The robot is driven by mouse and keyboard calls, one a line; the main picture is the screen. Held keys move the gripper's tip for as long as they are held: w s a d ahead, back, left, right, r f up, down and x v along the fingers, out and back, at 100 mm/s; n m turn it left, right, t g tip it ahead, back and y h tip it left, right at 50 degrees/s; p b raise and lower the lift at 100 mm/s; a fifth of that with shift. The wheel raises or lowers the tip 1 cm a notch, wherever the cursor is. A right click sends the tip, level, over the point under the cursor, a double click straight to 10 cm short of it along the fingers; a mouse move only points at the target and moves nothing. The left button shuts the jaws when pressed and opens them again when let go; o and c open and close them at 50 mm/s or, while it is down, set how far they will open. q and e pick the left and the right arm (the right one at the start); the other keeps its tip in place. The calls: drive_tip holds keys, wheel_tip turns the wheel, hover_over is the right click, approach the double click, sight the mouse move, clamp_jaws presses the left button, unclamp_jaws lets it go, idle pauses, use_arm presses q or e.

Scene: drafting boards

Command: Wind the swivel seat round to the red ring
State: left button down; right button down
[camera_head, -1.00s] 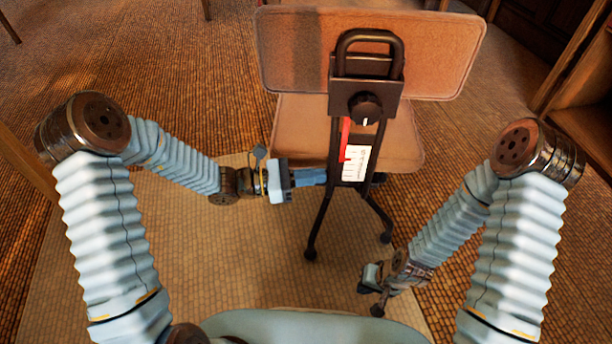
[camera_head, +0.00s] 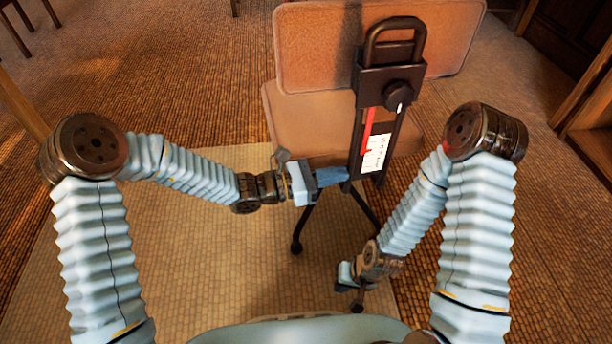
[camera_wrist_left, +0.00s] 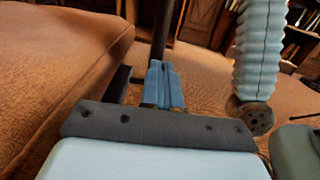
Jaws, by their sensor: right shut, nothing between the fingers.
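The swivel seat has an orange-brown backrest (camera_head: 390,45), a cushion (camera_head: 315,125) and a dark frame (camera_head: 408,72) with a knob. A red strip (camera_head: 368,130) beside a white scale (camera_head: 375,153) is on the frame. My left gripper (camera_head: 335,176) reaches the frame's left upright at the lower part. In the left wrist view its blue fingers (camera_wrist_left: 165,85) are close together in front of the dark post (camera_wrist_left: 161,32); whether they grip it is unclear. My right gripper (camera_head: 350,284) is shut and empty, low in front of the seat. I cannot make out a red ring.
A light mat (camera_head: 170,265) covers the floor under the seat. Wooden shelving (camera_head: 590,120) stands at the right, and chair legs show at the upper left. My right arm stands close to the frame's right side. The floor at left is open.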

use_arm(q)
drive_tip(key=shift+s+d+b, duration=0.15)
drive_tip(key=shift+d+b, duration=0.05)
drive_tip(key=shift+d, duration=1.1)
drive_tip(key=shift+s+d+b, duration=0.1)
drive_tip(key=shift+d+b, duration=0.1)
drive_tip(key=shift+d, duration=1.1)
drive_tip(key=shift+a, duration=0.1)
